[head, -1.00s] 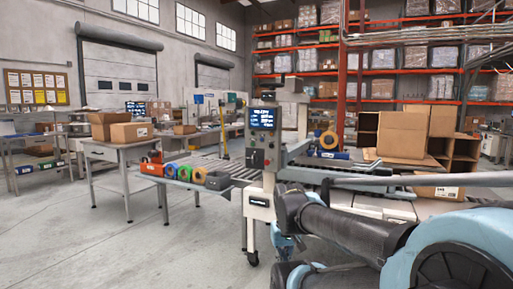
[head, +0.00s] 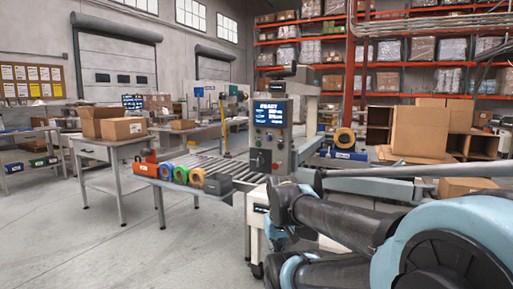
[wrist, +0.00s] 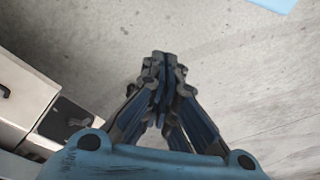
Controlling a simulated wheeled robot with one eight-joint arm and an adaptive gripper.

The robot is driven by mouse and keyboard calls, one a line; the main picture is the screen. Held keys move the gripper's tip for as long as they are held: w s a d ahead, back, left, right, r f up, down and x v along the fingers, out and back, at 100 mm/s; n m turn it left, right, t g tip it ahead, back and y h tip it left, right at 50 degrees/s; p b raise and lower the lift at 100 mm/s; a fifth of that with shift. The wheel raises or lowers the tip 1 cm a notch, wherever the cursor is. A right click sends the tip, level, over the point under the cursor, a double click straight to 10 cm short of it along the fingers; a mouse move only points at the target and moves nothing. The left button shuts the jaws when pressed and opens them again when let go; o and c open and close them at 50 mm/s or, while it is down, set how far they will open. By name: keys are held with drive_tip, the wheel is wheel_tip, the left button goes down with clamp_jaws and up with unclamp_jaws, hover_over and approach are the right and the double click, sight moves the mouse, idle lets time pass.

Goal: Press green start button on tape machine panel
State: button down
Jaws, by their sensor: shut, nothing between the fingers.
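The tape machine's grey control panel (head: 271,140) stands upright near the middle of the head view. It has a lit blue screen (head: 269,112) at the top. Small buttons sit below the screen, too small for me to tell which one is the green start button. My gripper (wrist: 163,62) is shut and empty in the wrist view, over bare floor. The panel does not show in the wrist view. In the head view my arm covers the lower right, in front of the machine's base.
A side shelf (head: 160,181) with several coloured tape rolls juts left from the machine. A table (head: 107,146) with cardboard boxes stands further left. A white cabinet (wrist: 22,95) is at left in the wrist view. Floor at front left is clear.

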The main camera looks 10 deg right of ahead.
sight(258, 144)
drive_tip(key=w+a+r+m+t, duration=0.1)
drive_tip(key=w+r+t, duration=0.2)
drive_tip(key=w+r, duration=0.4)
drive_tip(key=w+a+r+t, duration=0.1)
drive_tip(key=w+r+t, duration=0.2)
drive_tip(key=w, duration=2.3)
drive_tip(key=w+a+r+m+t, duration=0.1)
drive_tip(key=w+r+t, duration=0.3)
drive_tip(key=w+r, duration=0.9)
drive_tip(key=w, duration=0.4)
drive_tip(key=shift+w+m, duration=0.2)
drive_tip(key=shift+m, duration=0.1)
drive_tip(key=shift+w+d, duration=0.1)
drive_tip(key=shift+w+d, duration=0.85)
drive_tip(key=shift+w, duration=0.3)
drive_tip(key=shift+w+d, duration=0.85)
drive_tip(key=shift+w, duration=0.3)
drive_tip(key=shift+w+d, duration=0.85)
drive_tip(key=shift+w, duration=0.3)
drive_tip(key=shift+w, duration=0.1)
drive_tip(key=shift+w+d, duration=0.25)
